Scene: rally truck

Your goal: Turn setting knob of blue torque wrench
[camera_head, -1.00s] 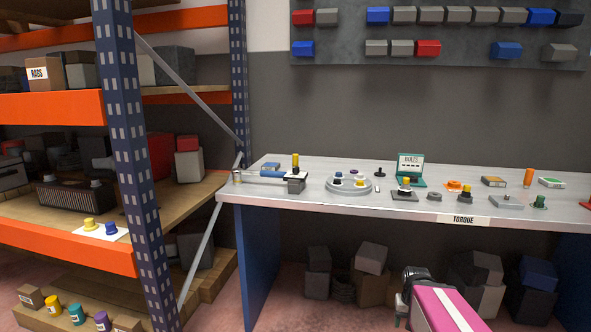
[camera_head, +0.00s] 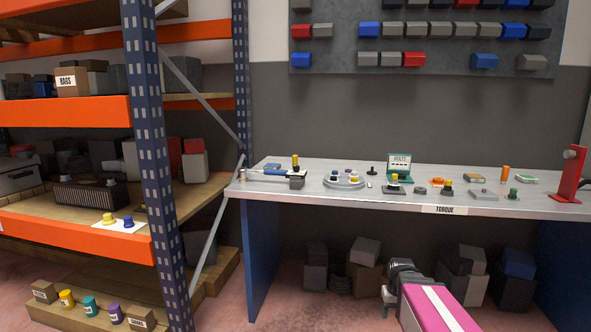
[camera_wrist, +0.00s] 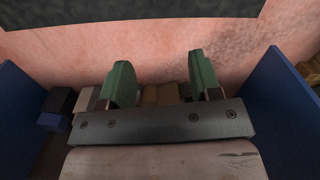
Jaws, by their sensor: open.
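The torque wrench (camera_head: 274,172) has a blue handle and lies near the left end of the workbench (camera_head: 400,208). It is small in the head view, and I cannot clearly make out its setting knob. A grey bar and a grey block (camera_head: 297,183) lie close by it. My gripper (camera_wrist: 162,88) is open and empty in the wrist view, its two green fingers apart above the floor. In the head view my magenta arm is low in front of the bench, well to the right of the wrench and not touching it.
A tall shelf rack (camera_head: 163,150) stands left of the bench, with a diagonal brace near the bench's left end. A round tray (camera_head: 344,181) and several small parts lie on the bench. A red stand (camera_head: 571,176) is at its right. Boxes lie underneath.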

